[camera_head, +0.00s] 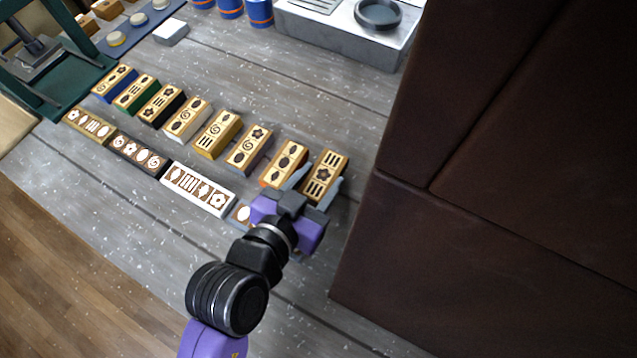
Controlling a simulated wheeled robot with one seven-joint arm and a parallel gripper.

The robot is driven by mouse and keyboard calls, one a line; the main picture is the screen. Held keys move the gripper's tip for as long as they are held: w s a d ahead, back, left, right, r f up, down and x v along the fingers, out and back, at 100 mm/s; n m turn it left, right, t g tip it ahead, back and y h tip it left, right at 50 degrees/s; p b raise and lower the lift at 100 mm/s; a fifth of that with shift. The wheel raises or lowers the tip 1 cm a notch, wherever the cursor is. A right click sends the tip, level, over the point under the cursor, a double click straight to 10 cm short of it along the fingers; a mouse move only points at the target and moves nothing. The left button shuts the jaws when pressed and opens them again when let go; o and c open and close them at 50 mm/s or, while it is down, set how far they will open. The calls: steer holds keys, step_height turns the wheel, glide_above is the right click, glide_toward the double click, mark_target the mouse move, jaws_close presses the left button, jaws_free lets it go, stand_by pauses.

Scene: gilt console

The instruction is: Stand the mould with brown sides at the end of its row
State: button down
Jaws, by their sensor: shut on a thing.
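The mould with brown sides (326,170) has a gold top with dark marks. It is at the right end of the back row, in line with the others. My gripper (319,183) is shut on it, with a pale fingertip along each long side. Its near end is partly hidden by the gripper, and I cannot tell whether its base touches the table. The orange-sided mould (285,160) is just left of it, with a narrow gap where the left finger sits. The row continues left with mauve (249,146), yellow (218,131), white (188,118), black, green and blue moulds.
A front row of blocks with white motifs includes a white one (198,188); its rightmost block (241,213) is partly hidden by my gripper. A dark brown panel (480,200) rises close on the right. A green press (60,70) stands at left.

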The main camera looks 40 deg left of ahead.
steer(key=shift+f, duration=1.1)
steer(key=shift+f, duration=0.2)
steer(key=c, duration=0.7)
jaws_free()
